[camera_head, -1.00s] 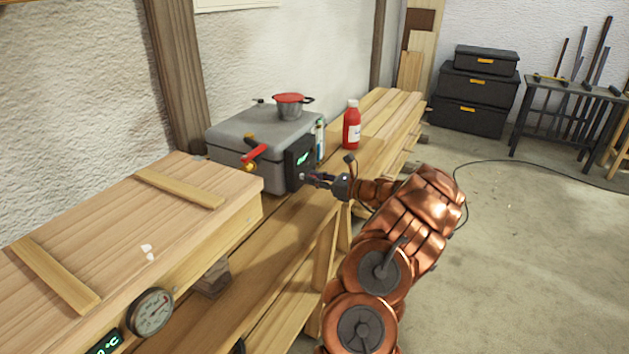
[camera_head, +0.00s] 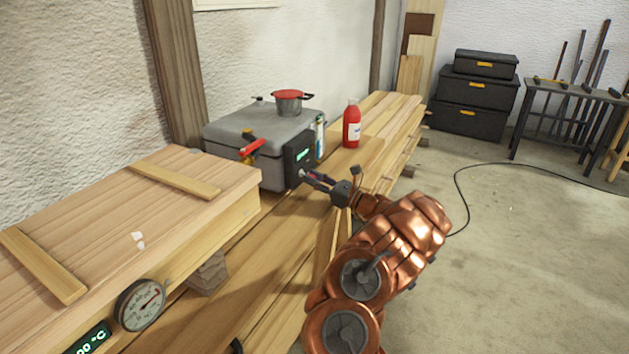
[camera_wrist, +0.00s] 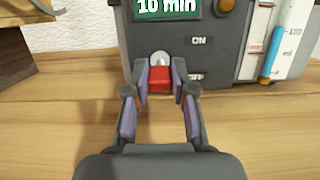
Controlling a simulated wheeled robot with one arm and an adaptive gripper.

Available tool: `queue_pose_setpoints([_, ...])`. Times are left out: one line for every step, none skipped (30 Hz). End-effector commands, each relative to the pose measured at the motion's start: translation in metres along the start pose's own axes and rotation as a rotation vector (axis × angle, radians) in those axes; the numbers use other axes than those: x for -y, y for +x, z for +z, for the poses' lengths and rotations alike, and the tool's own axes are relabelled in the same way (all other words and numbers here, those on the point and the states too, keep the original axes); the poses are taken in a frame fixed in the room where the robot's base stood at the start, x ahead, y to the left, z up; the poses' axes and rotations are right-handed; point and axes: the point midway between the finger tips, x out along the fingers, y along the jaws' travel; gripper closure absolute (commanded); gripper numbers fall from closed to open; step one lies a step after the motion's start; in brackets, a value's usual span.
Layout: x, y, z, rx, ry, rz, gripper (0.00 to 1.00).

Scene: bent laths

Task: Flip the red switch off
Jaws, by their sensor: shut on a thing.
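The red switch (camera_wrist: 160,78) shows in the wrist view as a red lever tip below a round silver part, on the front of a dark control box (camera_wrist: 185,45). My gripper (camera_wrist: 160,77) is shut on the red lever, one finger on each side. The "ON" label is right of the silver part, and the "OFF" label lower down is partly covered by the right finger. In the head view, my gripper (camera_head: 308,177) is at the lower front of the dark box (camera_head: 300,154), where its fingers hide most of the switch.
The dark box is on a grey steam chest (camera_head: 250,130) with a red-handled valve (camera_head: 252,148) and a red-lidded pot (camera_head: 288,101). A red bottle (camera_head: 352,125) stands on the bench behind. A wooden box with a dial gauge (camera_head: 140,304) is at left.

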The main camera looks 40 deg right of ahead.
Motion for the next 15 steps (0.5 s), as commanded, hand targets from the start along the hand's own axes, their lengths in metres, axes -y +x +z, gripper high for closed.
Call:
queue_pose_setpoints([-0.0008, -0.0003, -0.0017, -0.003, 0.002, 0.002, 1.0])
queue_pose_setpoints([-0.0009, -0.0002, -0.0016, -0.002, 0.002, 0.002, 1.0])
queue_pose_setpoints([-0.0009, -0.0003, -0.0016, -0.002, 0.002, 0.002, 1.0])
queue_pose_setpoints([-0.0009, -0.0003, -0.0016, -0.002, 0.002, 0.002, 1.0])
queue_pose_setpoints([-0.0009, -0.0002, -0.0015, -0.002, 0.002, 0.002, 1.0])
queue_pose_setpoints([-0.0009, -0.0002, -0.0015, -0.002, 0.002, 0.002, 1.0])
queue_pose_setpoints([-0.0009, -0.0002, -0.0015, -0.003, 0.002, 0.002, 1.0])
queue_pose_setpoints([-0.0009, -0.0002, -0.0015, -0.002, 0.002, 0.002, 0.74])
queue_pose_setpoints([-0.0009, -0.0001, -0.0014, -0.002, 0.002, 0.002, 0.7])
queue_pose_setpoints([-0.0009, -0.0001, -0.0014, -0.002, 0.002, 0.002, 0.67])
queue_pose_setpoints([-0.0008, -0.0001, -0.0012, -0.002, 0.002, 0.002, 0.64])
queue_pose_setpoints([-0.0008, 0.0, -0.001, -0.002, 0.001, 0.002, 0.6])
queue_pose_setpoints([-0.0007, 0.0, -0.001, -0.002, 0.001, 0.002, 0.57])
queue_pose_setpoints([-0.0006, 0.0, -0.0008, -0.001, 0.001, 0.002, 0.54])
queue_pose_setpoints([-0.0006, 0.0001, -0.0006, -0.001, 0.001, 0.002, 0.5])
